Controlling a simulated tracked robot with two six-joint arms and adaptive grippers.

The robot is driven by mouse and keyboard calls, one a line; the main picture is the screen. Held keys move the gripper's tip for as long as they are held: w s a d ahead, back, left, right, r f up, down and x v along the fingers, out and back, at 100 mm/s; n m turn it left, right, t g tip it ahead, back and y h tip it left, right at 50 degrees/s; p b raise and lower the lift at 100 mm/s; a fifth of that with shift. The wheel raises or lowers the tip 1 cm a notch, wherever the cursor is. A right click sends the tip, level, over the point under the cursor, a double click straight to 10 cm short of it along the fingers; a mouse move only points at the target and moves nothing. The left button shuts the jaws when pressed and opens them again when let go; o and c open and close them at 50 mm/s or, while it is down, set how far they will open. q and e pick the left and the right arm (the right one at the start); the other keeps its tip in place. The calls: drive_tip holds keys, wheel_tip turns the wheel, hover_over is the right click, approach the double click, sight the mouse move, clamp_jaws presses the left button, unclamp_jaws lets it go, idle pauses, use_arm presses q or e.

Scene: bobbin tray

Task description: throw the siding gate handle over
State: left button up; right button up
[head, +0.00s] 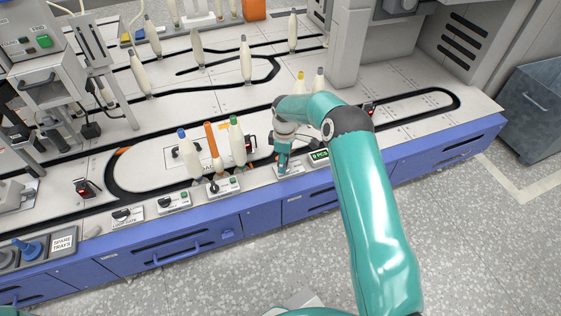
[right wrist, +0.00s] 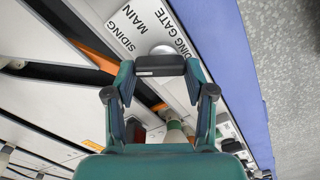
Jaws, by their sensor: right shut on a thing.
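My right gripper (head: 283,165) reaches down to the front edge of the bench, over a white label plate (head: 292,169). In the right wrist view its two fingers (right wrist: 160,74) are shut on the black siding gate handle (right wrist: 160,61), one at each end of the dark bar. A round silver knob (right wrist: 162,49) shows just beyond the bar. The plate there reads SIDING, MAIN and SIDING GATE (right wrist: 180,40). In the head view the gripper hides most of the handle, and which word it points to cannot be told. My left gripper is not in view.
Blue-, orange- and green-tipped bobbins (head: 237,142) stand left of the gripper, close to it. A black knob switch (head: 210,187) sits to the left. Blue drawers (head: 190,250) run below the bench edge.

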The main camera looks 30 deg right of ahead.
drive_tip(key=m, duration=0.2)
drive_tip(key=shift+d+m, duration=0.35)
drive_tip(key=shift+m, duration=0.05)
drive_tip(key=m, duration=0.3)
drive_tip(key=shift+s+p, duration=0.15)
drive_tip(key=shift+p, duration=0.25)
drive_tip(key=m, duration=0.4)
drive_tip(key=shift+s, duration=0.15)
drive_tip(key=shift+f+m, duration=0.1)
drive_tip(key=shift+m, duration=0.7)
drive_tip(key=shift+s+a, duration=0.1)
drive_tip(key=o, duration=1.2)
drive_tip(key=shift+c, duration=0.2)
drive_tip(key=shift+r, duration=0.2)
